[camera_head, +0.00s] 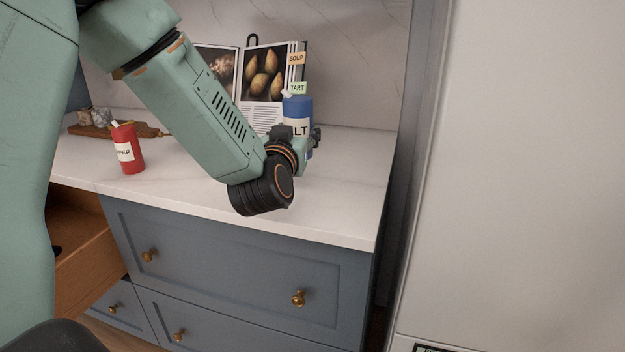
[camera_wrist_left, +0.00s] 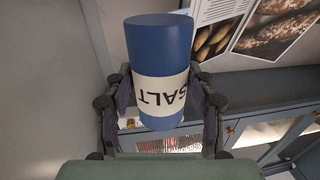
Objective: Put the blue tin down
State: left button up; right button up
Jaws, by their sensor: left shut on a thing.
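The blue tin (camera_head: 298,104) has a white band with dark letters and stands upright near the back right of the white counter, in front of an open book. My left gripper (camera_head: 301,136) reaches it from the front left and is shut around its lower part. In the left wrist view the blue tin (camera_wrist_left: 160,45) shows upside down with the word SALT, between the two fingers of the left gripper (camera_wrist_left: 160,95). Whether its base touches the counter is hidden by the gripper. My right gripper is not in view.
A red tin (camera_head: 127,148) stands on the counter (camera_head: 190,180) at the left. A wooden board (camera_head: 140,130) with small items lies behind it. The open book (camera_head: 262,85) leans at the back wall. A wooden drawer (camera_head: 90,255) is open at lower left. A tall pale panel (camera_head: 530,180) is at right.

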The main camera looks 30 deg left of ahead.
pick_arm(q)
jog(key=f, duration=0.2)
jog(key=a+f+b, duration=0.1)
jog(key=f, duration=0.2)
jog(key=shift+w+a+f, duration=0.1)
jog(key=shift+f, duration=0.2)
jog(key=shift+d+f, duration=0.2)
jog(key=shift+d, duration=0.25)
jog(key=f, duration=0.1)
jog(key=f+b, duration=0.1)
jog(key=f, duration=0.1)
jog(key=shift+s+a+f+b, duration=0.15)
jog(key=shift+s+a+b, duration=0.1)
jog(key=shift+a+b, duration=0.1)
jog(key=shift+w+f, duration=0.15)
jog(key=shift+d, duration=0.2)
jog(key=o, duration=1)
jog(key=shift+f, duration=0.1)
jog(key=o, duration=0.3)
jog(key=shift+a, duration=0.1)
jog(key=shift+o, duration=0.8)
